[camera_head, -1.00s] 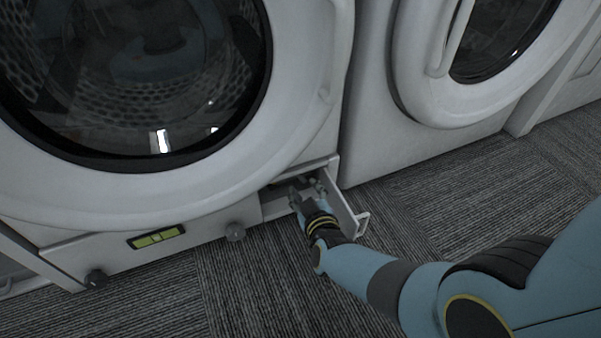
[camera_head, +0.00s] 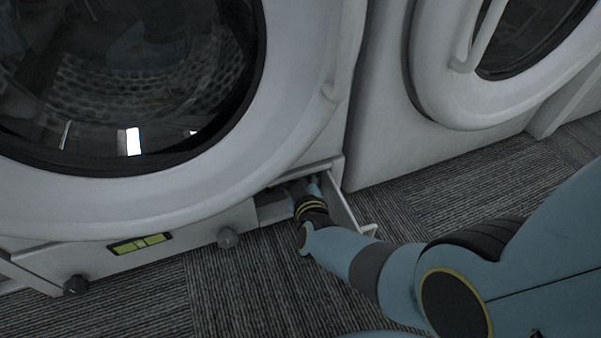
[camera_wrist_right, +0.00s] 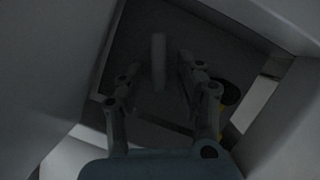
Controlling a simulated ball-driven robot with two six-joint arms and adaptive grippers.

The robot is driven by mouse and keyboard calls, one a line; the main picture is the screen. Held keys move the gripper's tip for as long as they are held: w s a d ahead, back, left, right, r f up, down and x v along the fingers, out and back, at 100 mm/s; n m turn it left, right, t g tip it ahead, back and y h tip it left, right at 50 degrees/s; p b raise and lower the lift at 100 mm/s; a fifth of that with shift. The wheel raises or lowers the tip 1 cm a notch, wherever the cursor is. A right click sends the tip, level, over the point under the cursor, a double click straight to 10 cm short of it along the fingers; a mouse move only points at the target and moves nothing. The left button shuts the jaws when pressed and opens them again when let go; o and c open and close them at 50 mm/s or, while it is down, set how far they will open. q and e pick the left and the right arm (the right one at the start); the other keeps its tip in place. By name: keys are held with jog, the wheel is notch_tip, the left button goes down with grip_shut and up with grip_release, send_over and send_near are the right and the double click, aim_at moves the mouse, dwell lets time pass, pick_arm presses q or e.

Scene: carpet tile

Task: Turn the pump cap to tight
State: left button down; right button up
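The pump cap is dim in the right wrist view. A pale upright bar (camera_wrist_right: 158,62), which looks like the cap's grip, stands against a dark recess wall. My right gripper (camera_wrist_right: 159,78) is open, with one finger on each side of this bar. I cannot tell whether the fingers touch it. In the head view my right gripper (camera_head: 304,190) reaches into the low opening under the washer (camera_head: 299,130), and its fingers are mostly hidden there. The cap does not show in the head view. My left gripper is not in view.
An open flap (camera_head: 343,209) with a handle stands just right of my right wrist. A yellow and dark part (camera_wrist_right: 224,112) lies right of the fingers in the wrist view. Knobs (camera_head: 228,238) and a green display (camera_head: 140,243) line the washer's base. Carpet in front is clear.

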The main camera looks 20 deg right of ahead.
jog(key=shift+w, duration=0.15)
jog(key=shift+c, duration=0.2)
grip_shut()
